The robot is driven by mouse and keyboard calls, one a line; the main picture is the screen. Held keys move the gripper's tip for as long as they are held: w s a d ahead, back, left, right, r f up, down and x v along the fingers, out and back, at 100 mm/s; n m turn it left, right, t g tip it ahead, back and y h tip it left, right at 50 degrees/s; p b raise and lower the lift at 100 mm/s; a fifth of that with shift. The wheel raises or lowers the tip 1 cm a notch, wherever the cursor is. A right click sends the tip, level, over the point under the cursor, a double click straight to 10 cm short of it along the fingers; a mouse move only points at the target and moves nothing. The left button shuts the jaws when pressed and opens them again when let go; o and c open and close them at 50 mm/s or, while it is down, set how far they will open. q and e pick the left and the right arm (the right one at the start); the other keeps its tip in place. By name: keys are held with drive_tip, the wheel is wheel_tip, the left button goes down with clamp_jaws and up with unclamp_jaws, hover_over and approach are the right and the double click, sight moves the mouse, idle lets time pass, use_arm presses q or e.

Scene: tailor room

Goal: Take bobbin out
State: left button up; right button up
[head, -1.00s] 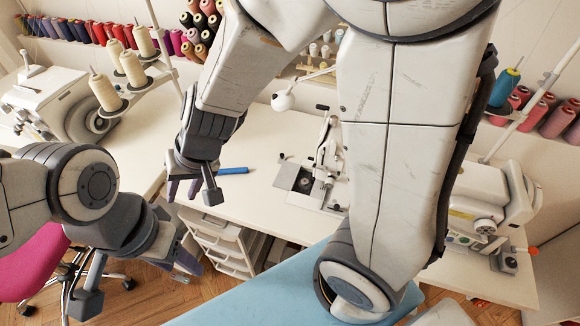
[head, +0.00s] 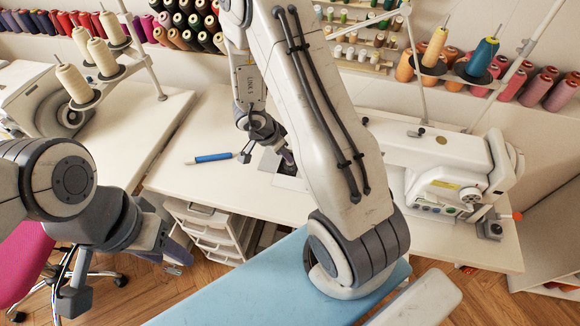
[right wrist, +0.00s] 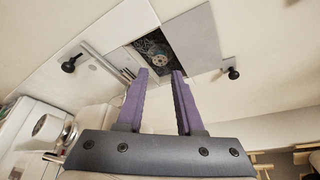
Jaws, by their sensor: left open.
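The sewing machine (head: 430,165) stands on the white table, partly behind my right arm. In the right wrist view its bed has a dark rectangular opening (right wrist: 155,52) with a round metallic mechanism inside; I cannot clearly make out the bobbin in it. My right gripper (right wrist: 160,72) is open and empty, its two purple fingertips apart just short of the opening. In the head view the right gripper (head: 287,157) is over the machine's plate, partly hidden by my arm. My left gripper (head: 178,258) is open and empty at the left, away from the table.
A blue-handled tool (head: 212,158) lies on the white table (head: 235,190), left of my right gripper. Thread cones on a stand (head: 75,82) are at the left. A light blue board (head: 235,290) is in front. Open table surface lies around the blue-handled tool.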

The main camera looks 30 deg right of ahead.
drive_tip(key=b+x, duration=0.3)
drive_tip(key=x, duration=0.2)
drive_tip(key=shift+f, duration=0.2)
clamp_jaws()
drive_tip(key=shift+r, duration=0.1)
